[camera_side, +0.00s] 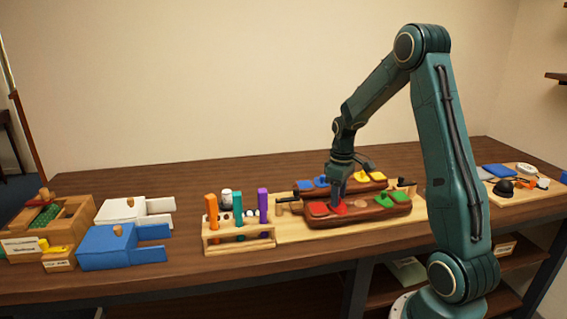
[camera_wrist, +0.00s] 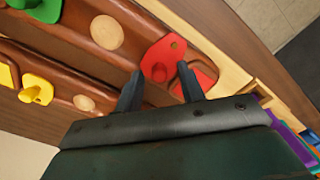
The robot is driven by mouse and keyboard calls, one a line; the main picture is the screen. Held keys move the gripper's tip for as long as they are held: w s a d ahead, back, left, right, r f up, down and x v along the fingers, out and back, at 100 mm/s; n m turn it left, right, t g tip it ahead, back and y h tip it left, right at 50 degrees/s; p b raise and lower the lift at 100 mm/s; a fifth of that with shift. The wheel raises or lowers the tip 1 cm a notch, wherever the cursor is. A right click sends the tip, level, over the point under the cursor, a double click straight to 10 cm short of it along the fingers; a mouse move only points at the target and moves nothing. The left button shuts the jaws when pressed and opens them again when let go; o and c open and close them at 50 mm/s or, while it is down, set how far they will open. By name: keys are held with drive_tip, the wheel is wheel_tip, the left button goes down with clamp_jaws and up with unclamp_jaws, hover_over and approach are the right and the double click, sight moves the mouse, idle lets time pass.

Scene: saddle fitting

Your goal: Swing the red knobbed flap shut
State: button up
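The red knobbed flap (camera_wrist: 165,56) lies on the front brown wooden body, with its small red knob (camera_wrist: 158,73) between my fingertips in the wrist view. A second red piece (camera_wrist: 203,80) lies beside it, partly behind my right finger. In the side view the red flap (camera_side: 341,210) is under my gripper (camera_side: 339,202), which points down at it and hides part of it. My gripper (camera_wrist: 160,71) is open, with visible gaps on both sides of the knob. Whether a finger touches the flap I cannot tell.
A pale round disc (camera_wrist: 107,32) and green pieces (camera_side: 384,201) share the front body. A second brown body (camera_side: 341,186) behind holds blue and yellow pieces. A rack (camera_side: 238,240) with upright coloured sticks stands left. Blue (camera_side: 108,247) and white (camera_side: 122,210) boxes stand farther left.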

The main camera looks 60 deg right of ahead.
wheel_tip(320, 180, up, 14)
idle(0.8)
drive_tip(key=shift+f, duration=0.1)
drive_tip(key=s+a+r+t+h, duration=0.1)
drive_tip(key=s+a+r, duration=0.15)
drive_tip(key=a, duration=0.55)
drive_tip(key=s+a+r+t, duration=0.1)
drive_tip(key=a+r+t, duration=0.15)
drive_tip(key=a, duration=0.55)
drive_tip(key=s+a+f+t+y, duration=0.1)
drive_tip(key=s+a+t, duration=0.1)
drive_tip(key=s+a, duration=0.8)
drive_tip(key=shift+s+a, duration=0.3)
drive_tip(key=shift+a, duration=0.1)
